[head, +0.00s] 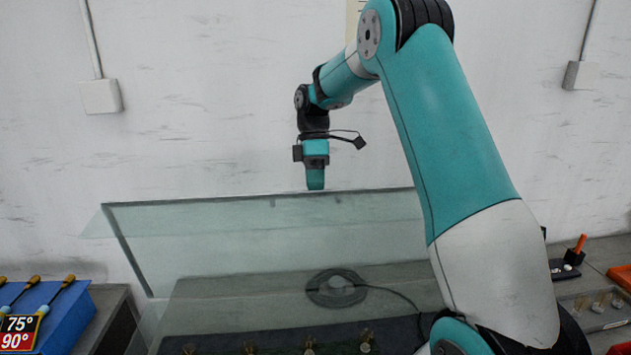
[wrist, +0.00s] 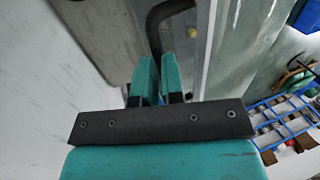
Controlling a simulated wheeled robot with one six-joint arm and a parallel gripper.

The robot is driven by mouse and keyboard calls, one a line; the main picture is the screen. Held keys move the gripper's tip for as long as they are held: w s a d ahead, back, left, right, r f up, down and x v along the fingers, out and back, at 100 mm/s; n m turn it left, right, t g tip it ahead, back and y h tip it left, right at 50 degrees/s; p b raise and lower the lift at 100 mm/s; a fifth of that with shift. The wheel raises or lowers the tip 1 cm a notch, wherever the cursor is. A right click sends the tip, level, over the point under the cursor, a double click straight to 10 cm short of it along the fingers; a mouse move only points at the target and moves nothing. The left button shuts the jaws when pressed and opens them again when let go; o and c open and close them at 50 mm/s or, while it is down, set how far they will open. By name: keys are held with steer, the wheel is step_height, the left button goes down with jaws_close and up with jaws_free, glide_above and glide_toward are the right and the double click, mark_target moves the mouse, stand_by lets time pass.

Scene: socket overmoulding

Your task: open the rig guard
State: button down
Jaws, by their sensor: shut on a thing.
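The rig guard (head: 240,235) is a clear, greenish panel with a dark top edge, standing raised and tilted over the rig in the head view. Its pale edge (wrist: 209,45) runs along the right of my fingers in the wrist view. My gripper (head: 316,186) is at the guard's top edge, near its middle, pointing down. In the wrist view its two teal fingers (wrist: 158,80) are close together around the end of a dark curved handle (wrist: 154,28). The grasp point itself is partly hidden by the fingers.
Below the guard are a round dark base (head: 336,288) with a cable and several small parts at the front. A blue box (head: 70,318) with tools and an angle sign stands at the left. An orange-handled tool (head: 580,244) stands at the right. The wall is close behind.

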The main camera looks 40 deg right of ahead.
steer(key=c, duration=1.5)
jaws_free()
steer(key=f, duration=0.3)
steer(key=shift+s+f+g, duration=0.1)
steer(key=shift+s+g, duration=0.15)
steer(key=shift+g, duration=0.05)
steer(key=o, duration=0.3)
steer(key=shift+w+d+f, duration=0.25)
steer(key=shift+w+f, duration=0.15)
steer(key=shift+w, duration=0.25)
steer(key=shift+o, duration=0.2)
steer(key=p+v, duration=0.8)
steer(key=v, duration=0.4)
steer(key=shift+s+r, duration=0.25)
steer(key=shift+r, duration=0.2)
